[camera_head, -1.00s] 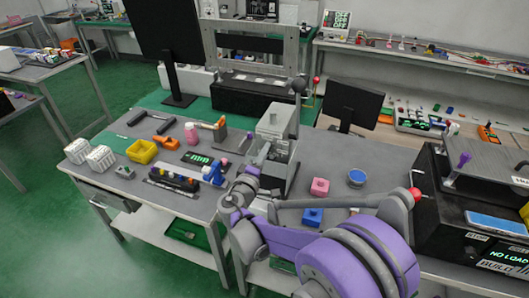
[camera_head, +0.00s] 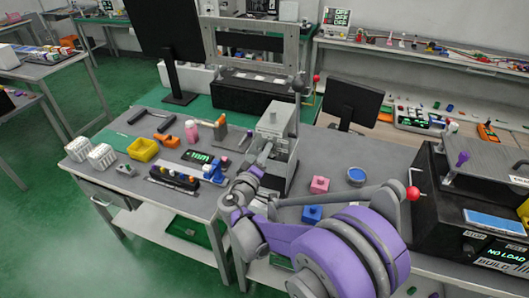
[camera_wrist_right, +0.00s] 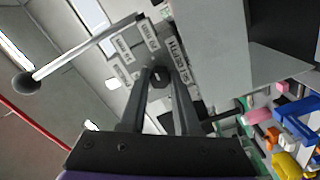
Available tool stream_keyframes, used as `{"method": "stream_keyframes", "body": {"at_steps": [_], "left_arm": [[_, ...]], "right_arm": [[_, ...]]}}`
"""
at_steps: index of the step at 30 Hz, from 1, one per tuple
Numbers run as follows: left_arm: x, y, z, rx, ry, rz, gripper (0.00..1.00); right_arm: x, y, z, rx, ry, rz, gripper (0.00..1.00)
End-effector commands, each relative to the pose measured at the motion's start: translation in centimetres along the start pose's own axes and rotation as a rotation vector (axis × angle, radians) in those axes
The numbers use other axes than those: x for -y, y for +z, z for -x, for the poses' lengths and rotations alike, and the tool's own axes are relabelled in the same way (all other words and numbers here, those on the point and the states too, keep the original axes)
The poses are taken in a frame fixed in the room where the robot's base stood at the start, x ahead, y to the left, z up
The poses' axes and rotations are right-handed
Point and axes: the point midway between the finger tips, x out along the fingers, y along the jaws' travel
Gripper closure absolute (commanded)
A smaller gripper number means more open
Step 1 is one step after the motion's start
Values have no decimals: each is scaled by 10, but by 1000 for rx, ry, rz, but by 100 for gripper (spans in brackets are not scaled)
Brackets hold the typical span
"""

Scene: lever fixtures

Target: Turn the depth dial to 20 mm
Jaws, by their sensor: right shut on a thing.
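The grey press (camera_head: 277,135) stands at the middle of the bench. The dark depth dial (camera_wrist_right: 160,76) is on its face in the right wrist view, beside a DEPTH label and several small mm labels (camera_wrist_right: 122,46). My right gripper (camera_wrist_right: 163,82) is shut on the dial, with a finger on each side. In the head view my right gripper (camera_head: 265,153) reaches the press's front left side, and the dial is hidden there. I cannot read the dial's pointer. My left gripper is not in view.
A lever with a dark ball (camera_wrist_right: 25,84) sticks out near my right gripper. A lit mm display (camera_head: 197,156), a yellow bin (camera_head: 143,149) and white blocks (camera_head: 101,157) lie left of the press.

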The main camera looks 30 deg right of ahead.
Motion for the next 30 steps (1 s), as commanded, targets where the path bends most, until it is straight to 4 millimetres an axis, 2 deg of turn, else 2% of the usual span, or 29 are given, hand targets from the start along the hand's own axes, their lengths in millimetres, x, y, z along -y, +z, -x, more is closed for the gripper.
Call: {"method": "stream_keyframes", "body": {"at_steps": [4,5,9,20,23,30], "left_arm": [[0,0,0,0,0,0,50],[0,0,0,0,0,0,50],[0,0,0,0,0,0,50],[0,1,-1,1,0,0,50],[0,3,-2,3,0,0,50],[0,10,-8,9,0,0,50]], "right_arm": [[0,0,0,0,-1,-2,100],[0,0,0,0,-1,-1,64],[0,0,0,0,-1,-1,40],[0,0,5,-1,-1,1,40],[1,0,18,-3,-3,1,40],[2,0,67,-4,-4,1,40]]}}
